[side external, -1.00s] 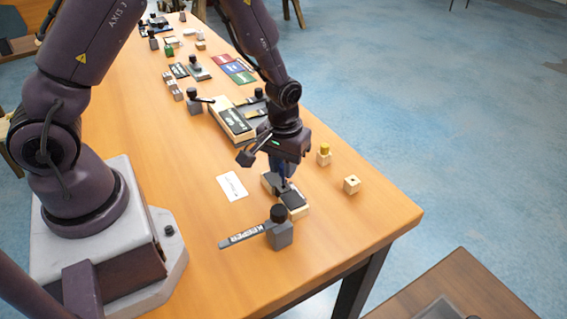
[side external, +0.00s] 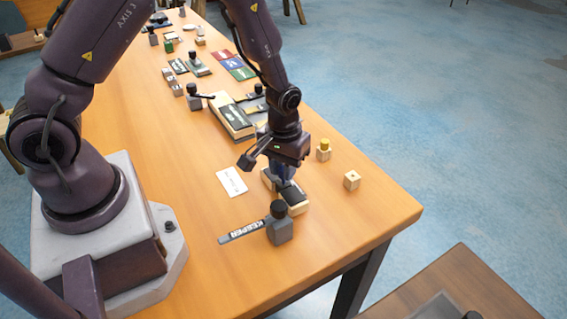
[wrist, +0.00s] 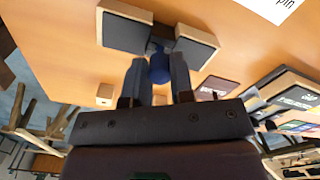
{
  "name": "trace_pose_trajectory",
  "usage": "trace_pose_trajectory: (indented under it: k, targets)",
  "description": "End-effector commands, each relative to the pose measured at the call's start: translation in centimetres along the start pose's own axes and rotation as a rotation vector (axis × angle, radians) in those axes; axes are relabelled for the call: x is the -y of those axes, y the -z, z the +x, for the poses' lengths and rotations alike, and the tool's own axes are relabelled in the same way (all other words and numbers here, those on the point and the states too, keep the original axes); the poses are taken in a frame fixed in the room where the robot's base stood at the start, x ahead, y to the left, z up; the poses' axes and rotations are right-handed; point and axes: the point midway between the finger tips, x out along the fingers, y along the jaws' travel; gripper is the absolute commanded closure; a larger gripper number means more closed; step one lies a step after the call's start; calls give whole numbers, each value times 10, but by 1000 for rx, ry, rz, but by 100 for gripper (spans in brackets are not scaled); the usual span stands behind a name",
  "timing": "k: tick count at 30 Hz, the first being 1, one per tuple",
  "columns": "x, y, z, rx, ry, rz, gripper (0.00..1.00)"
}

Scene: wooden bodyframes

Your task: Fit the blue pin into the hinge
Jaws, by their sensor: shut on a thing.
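My gripper (wrist: 158,72) is shut on the blue pin (wrist: 160,70), which shows between the two fingertips in the wrist view. The hinge has two pale wooden blocks with dark faces, a left one (wrist: 126,28) and a right one (wrist: 195,45). The pin is at the gap between the blocks, by the dark middle part of the hinge; how deep it sits, I cannot tell. In the side view my gripper (side external: 281,177) points down over the hinge (side external: 297,203), and the fingers hide much of its middle and the pin.
A grey clamp with a KEEPER lever (side external: 280,229) stands just in front of the hinge. A white card (side external: 232,183) lies to the left. The front right tabletop is clear.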

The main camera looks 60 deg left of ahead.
Motion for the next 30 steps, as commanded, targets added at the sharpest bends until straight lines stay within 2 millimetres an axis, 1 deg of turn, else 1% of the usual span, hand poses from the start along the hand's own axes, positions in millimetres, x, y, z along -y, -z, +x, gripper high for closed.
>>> trace_pose_trajectory:
  k: [23,24,26,27,30]
  targets:
    - [0,0,19,0,0,1,100]
    - [0,0,19,-1,-1,1,71]
    - [0,0,19,-1,-1,1,57]
    - [0,0,19,-1,-1,1,48]
    - [0,0,19,-1,-1,1,48]
